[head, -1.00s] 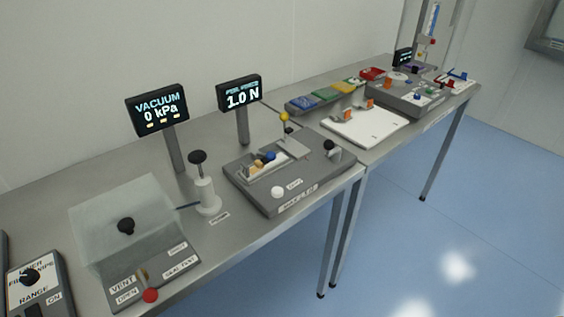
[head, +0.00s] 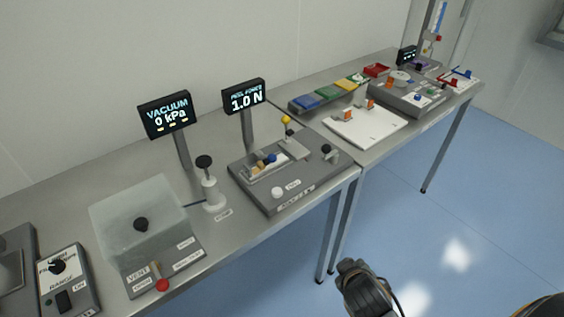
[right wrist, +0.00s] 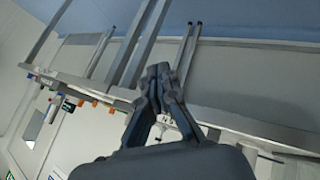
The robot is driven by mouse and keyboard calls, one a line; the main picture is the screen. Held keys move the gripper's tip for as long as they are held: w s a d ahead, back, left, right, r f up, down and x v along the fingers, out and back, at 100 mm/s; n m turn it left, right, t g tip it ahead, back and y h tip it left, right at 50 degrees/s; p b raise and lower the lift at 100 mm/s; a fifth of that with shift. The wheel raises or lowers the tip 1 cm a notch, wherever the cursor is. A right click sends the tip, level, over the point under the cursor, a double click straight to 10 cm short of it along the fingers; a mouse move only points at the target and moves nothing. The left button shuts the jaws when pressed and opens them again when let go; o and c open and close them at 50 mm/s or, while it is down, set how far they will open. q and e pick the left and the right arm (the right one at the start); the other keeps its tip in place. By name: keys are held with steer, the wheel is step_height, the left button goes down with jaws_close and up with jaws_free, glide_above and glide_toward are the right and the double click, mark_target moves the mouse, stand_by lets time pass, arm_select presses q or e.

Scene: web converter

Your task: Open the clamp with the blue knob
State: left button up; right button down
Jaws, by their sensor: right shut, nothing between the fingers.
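A small blue knob (head: 271,158) sits on a light clamp part of the grey pull-force fixture (head: 262,201), on the near table. A tan or orange piece lies just left of the knob; whether the clamp is open or shut is too small to tell. My right gripper (right wrist: 158,72) is shut and empty in the right wrist view, with table legs and a table edge beyond it. In the head view, a dark part of my right arm (head: 365,290) shows low in front of the table, well apart from the fixture. My left gripper is not in view.
The fixture also has a yellow knob (head: 286,119), a black knob (head: 326,148) and a white knob (head: 277,193). Left of it stand a white hand pump (head: 212,190) and a clear vacuum box (head: 140,215). Two displays stand behind. A white board (head: 365,128) lies on the farther table.

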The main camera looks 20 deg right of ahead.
steer(key=w+d+r+n+t+h, duration=0.1)
steer(key=w+r+n+t, duration=0.55)
steer(key=r, duration=0.35)
steer(key=w+d+r+n+t, duration=0.1)
steer(key=w+r+n+t, duration=0.5)
steer(key=r, duration=0.4)
steer(key=w+a+r+n+y, duration=0.2)
steer(key=w+a+n+y, duration=0.5)
steer(key=n, duration=0.5)
steer(key=f+n+g+y, duration=0.1)
steer(key=f+n+g, duration=0.1)
steer(key=f+n, duration=0.2)
steer(key=w+d+f+n+g+y, duration=0.1)
steer(key=f+n+g, duration=0.1)
steer(key=n, duration=0.3)
steer(key=w+f+n+g+y, duration=0.1)
steer(key=f+n+g, duration=0.2)
steer(key=f+n, duration=0.2)
steer(key=shift+d+f, duration=0.25)
steer(key=shift+f, duration=0.05)
